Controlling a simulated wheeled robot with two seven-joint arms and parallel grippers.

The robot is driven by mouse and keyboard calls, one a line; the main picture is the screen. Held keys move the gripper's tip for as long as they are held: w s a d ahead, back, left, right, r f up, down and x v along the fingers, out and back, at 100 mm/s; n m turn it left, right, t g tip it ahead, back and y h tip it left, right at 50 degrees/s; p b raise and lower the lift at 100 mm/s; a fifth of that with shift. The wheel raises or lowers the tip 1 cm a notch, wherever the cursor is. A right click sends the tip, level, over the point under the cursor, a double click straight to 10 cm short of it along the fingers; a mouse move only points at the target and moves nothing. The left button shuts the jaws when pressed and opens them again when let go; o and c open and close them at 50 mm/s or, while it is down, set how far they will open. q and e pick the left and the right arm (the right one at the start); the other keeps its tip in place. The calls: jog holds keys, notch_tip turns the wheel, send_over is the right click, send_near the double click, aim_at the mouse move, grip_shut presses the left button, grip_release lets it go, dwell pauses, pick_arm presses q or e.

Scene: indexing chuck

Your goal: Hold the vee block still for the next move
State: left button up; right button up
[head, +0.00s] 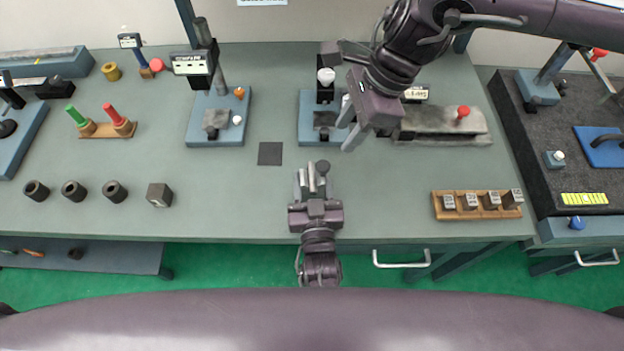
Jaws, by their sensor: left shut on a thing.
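My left gripper (312,178) is the lower one, at the front middle of the bench, pointing away from me. It is shut on a small grey piece (312,181), which I take for the vee block; the fingers hide much of it. A dark round end (322,167) shows at its far right side. My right gripper (350,124) reaches in from the upper right. Its two fingers are spread with nothing visible between them, beyond and to the right of my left gripper, beside a blue-based stand (308,108).
A second blue-based gauge stand (200,125) is further left. A dark square (270,153) lies flat nearby. A dark cube (160,194) and bushings (74,190) stand at left. A wooden rack (478,214) holds several blocks at right. The front-middle bench is mostly clear.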

jog(key=shift+o, duration=0.3)
jog(key=shift+o, duration=0.7)
jog(key=shift+s+a, duration=0.1)
jog(key=s+a+f+m+g+y, duration=0.3)
jog(key=s+a+m+y, duration=0.5)
jog(key=a+m, duration=0.3)
jog(key=m+t+y, duration=0.2)
jog(key=m+t, duration=1.3)
jog(key=m, duration=2)
send_near(329, 170)
jog(key=x, duration=1.1)
jog(key=shift+w+a, duration=0.1)
jog(key=shift+a, duration=0.05)
